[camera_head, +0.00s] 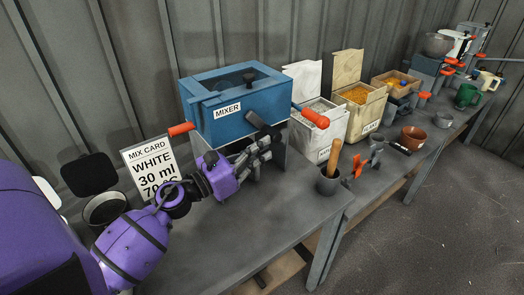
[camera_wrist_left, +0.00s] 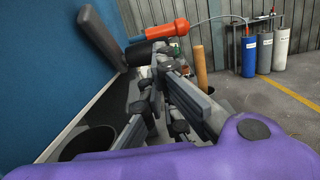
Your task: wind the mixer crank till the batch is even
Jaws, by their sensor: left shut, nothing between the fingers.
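The blue mixer (camera_head: 235,108) stands at the back of the bench, with a dark knob on its lid. A crank with a red-orange handle (camera_head: 310,117) sticks out from its front. The handle also shows in the left wrist view (camera_wrist_left: 168,32), beside the dark crank arm (camera_wrist_left: 101,37). My left gripper (camera_head: 264,145) is shut and empty, just in front of the mixer and to the left of the handle. In the left wrist view its fingers (camera_wrist_left: 158,88) sit below the handle; I cannot tell whether they touch the crank. The batch inside is hidden. My right gripper is out of view.
The mix card (camera_head: 152,165) stands left of the mixer. A white bin (camera_head: 318,127) and a beige bin (camera_head: 360,108) stand to its right. A grey cup with a wooden pestle (camera_head: 328,183) is near the front right. The bench's front middle is clear.

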